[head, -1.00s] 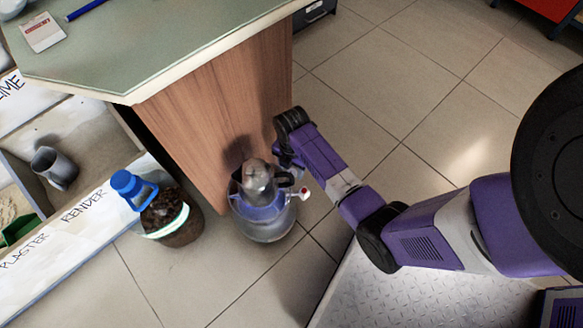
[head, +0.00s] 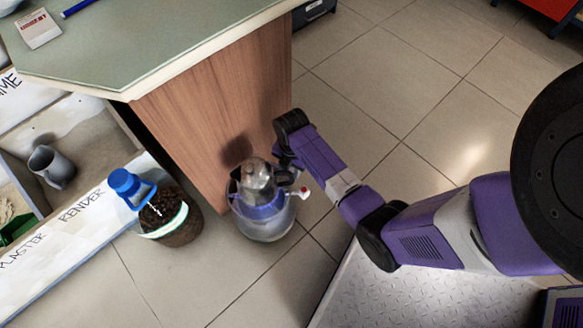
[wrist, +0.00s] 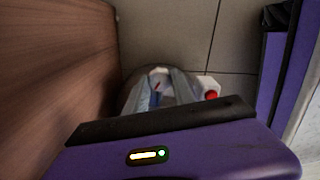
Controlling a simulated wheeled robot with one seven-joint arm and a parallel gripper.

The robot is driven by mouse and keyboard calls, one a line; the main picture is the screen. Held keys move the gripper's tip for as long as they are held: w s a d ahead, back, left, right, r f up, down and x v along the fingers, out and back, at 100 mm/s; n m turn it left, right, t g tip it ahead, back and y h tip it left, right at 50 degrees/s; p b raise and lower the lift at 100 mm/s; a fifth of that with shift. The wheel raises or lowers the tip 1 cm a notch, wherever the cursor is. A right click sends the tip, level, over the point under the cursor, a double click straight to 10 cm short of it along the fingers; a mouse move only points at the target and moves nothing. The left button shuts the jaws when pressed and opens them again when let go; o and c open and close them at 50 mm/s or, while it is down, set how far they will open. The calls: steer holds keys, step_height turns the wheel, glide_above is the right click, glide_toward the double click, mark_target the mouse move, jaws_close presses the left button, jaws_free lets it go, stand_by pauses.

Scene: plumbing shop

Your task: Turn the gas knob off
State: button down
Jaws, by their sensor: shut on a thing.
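My gripper (head: 259,198) points down over the top of the cylinder. In the wrist view, my gripper's two grey fingers (wrist: 161,88) reach down into the cylinder's top, shut on a small part between them, which seems to be the gas knob (wrist: 161,72). Only white and red bits of it show; the head view hides it behind my gripper. A white fitting with a red end (head: 303,192) sticks out on the right; it also shows in the wrist view (wrist: 211,94).
The counter's wooden panel (head: 215,125) is close to my gripper's left. Plaster bins (head: 85,240) lie farther left. Tiled floor is open to the right and in front.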

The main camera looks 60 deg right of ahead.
steer(key=shift+r+m+p, duration=0.15)
steer(key=shift+m+p, duration=0.15)
steer(key=shift+p, duration=0.15)
steer(key=shift+r+m+p, duration=0.1)
steer(key=shift+m+p, duration=0.5)
steer(key=shift+p, duration=0.15)
steer(key=m+p, duration=0.5)
steer(key=m, duration=0.2)
steer(key=shift+f+m+p, duration=0.25)
steer(key=shift+m+p, duration=0.4)
steer(key=shift+m, duration=0.85)
steer(key=c, duration=1.1)
jaws_free()
steer(key=shift+o, duration=0.2)
